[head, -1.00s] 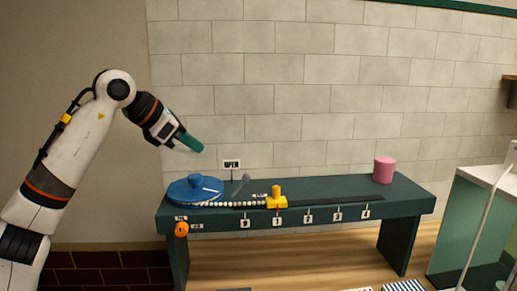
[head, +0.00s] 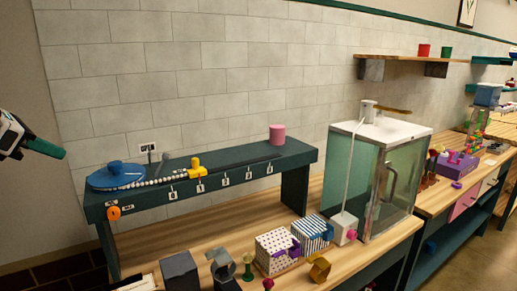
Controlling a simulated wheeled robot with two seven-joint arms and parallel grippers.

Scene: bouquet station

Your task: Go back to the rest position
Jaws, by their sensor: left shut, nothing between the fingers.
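My left gripper (head: 45,148) is at the far left edge of the head view, raised in front of the wall. Its teal fingers are shut with nothing between them. It is apart from the dark green bench (head: 240,165), up and to the left of the blue disc (head: 117,176) on that bench. Most of the left arm is cut off by the picture edge. My right gripper is not in view.
The bench carries a yellow slider (head: 198,169) and a pink cylinder (head: 277,134). Patterned boxes (head: 277,251) stand on the wooden counter in front. A glass cabinet (head: 375,175) stands to the right. A wall shelf (head: 400,62) holds two small pots.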

